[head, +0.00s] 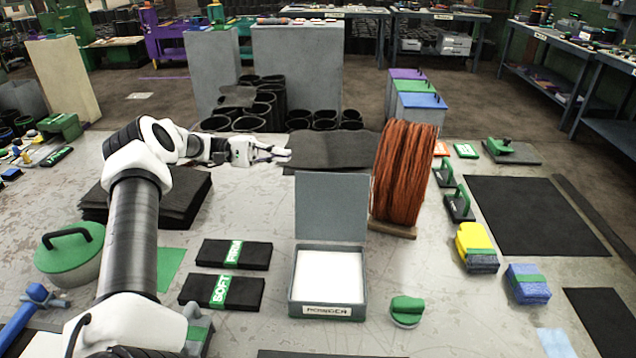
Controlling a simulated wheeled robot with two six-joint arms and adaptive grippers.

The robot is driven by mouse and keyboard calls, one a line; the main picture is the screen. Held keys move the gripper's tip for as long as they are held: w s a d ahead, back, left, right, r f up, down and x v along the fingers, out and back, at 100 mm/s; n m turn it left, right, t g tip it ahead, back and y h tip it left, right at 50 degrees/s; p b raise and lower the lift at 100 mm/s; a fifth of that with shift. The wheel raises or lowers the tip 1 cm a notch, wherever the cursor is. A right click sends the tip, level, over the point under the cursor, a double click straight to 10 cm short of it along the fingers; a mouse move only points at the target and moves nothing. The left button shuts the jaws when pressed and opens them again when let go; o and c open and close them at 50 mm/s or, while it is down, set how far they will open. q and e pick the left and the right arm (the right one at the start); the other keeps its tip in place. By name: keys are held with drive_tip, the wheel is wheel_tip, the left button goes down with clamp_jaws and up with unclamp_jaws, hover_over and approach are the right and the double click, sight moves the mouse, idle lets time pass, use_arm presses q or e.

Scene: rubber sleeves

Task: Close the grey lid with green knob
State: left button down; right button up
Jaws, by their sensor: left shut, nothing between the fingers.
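The grey lid (332,205) stands upright, open, at the back edge of a grey box (328,311) with a white filling and a label on its front. No green knob shows on the side of the lid facing me; its far side is hidden. My left gripper (287,155) is shut and empty. In the picture it is just above and left of the lid's top edge, apart from it, in front of a dark sheet. My right gripper is not in view.
A reel of copper-brown strands (403,175) stands close right of the lid. Dark blocks marked FIRM (250,255) and SOFT (245,292) lie left of the box. A small green item (406,309) lies at its front right. A green-lidded pot (68,255) stands far left.

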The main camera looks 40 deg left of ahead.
sight(319, 178)
use_arm(q)
wheel_tip(319, 178, down, 4)
drive_tip(key=b, duration=0.3)
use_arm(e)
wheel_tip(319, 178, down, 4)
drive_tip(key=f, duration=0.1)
use_arm(q)
drive_tip(key=d+p, duration=0.2)
drive_tip(key=d, duration=0.1)
drive_tip(key=w+d+r+p, duration=0.1)
drive_tip(key=d+p, duration=0.1)
drive_tip(key=d, duration=0.2)
drive_tip(key=d+r+p, duration=0.1)
drive_tip(key=d+p, duration=0.1)
drive_tip(key=d, duration=0.2)
drive_tip(key=shift+w+d+r, duration=0.15)
drive_tip(key=shift+w, duration=0.05)
drive_tip(key=shift+w+d+f, duration=0.1)
drive_tip(key=shift+w+f, duration=0.05)
drive_tip(key=shift+f, duration=0.1)
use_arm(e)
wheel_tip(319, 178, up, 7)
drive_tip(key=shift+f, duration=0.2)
use_arm(q)
drive_tip(key=shift+r, duration=0.15)
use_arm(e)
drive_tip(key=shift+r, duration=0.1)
